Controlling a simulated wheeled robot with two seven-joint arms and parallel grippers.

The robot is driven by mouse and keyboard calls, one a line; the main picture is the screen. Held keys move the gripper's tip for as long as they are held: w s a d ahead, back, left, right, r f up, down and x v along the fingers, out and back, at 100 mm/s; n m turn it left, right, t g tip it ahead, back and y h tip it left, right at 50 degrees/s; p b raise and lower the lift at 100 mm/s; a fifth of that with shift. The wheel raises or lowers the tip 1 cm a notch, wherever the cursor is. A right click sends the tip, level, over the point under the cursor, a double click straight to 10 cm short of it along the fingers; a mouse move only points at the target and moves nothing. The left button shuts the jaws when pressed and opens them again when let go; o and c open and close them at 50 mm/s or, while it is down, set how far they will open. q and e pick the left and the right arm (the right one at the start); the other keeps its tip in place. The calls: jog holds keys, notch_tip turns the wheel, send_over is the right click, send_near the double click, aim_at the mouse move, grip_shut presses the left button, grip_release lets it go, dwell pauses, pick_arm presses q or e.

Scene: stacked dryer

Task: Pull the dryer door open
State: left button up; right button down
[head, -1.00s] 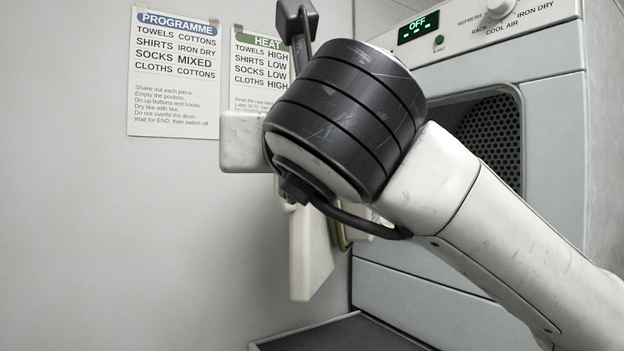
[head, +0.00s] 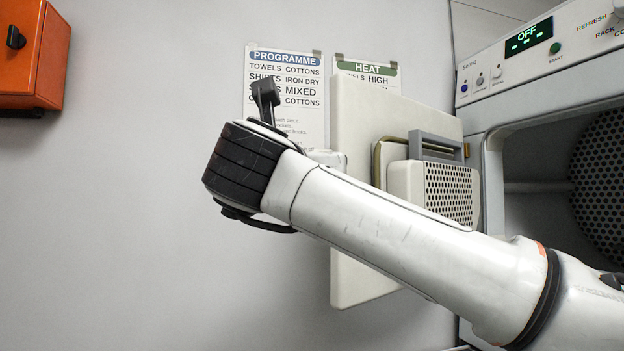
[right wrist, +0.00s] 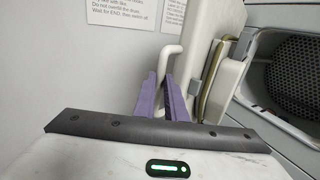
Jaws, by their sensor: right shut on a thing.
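The cream dryer door (head: 352,275) stands wide open in the head view, swung out to the left of the dryer, with its inner face and perforated block showing. It also shows in the right wrist view (right wrist: 222,70). The white door handle (right wrist: 170,52) stands between the purple fingers of my right gripper (right wrist: 164,98), which is shut on it. In the head view my right arm crosses in front of the door and hides part of it; the right fingers are hidden there. My left gripper is not in view.
The dryer's front (head: 470,125) is at the right, its opening uncovered, with the perforated drum back (head: 600,155) inside. Its display (head: 528,36) reads OFF. A wall with two posters stands close behind the door. An orange box (head: 32,60) hangs at upper left.

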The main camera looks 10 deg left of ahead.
jog(key=shift+a+f, duration=0.1)
jog(key=shift+a, duration=0.15)
jog(key=c, duration=1.8)
grip_release()
jog(key=shift+s, duration=0.1)
jog(key=shift+d, duration=0.1)
jog(key=s+b, duration=0.1)
jog(key=s, duration=0.2)
jog(key=s+b, duration=0.1)
jog(key=s, duration=0.2)
jog(key=s+b, duration=0.1)
jog(key=s, duration=0.3)
jog(key=shift+s+d, duration=0.1)
jog(key=shift+d, duration=0.15)
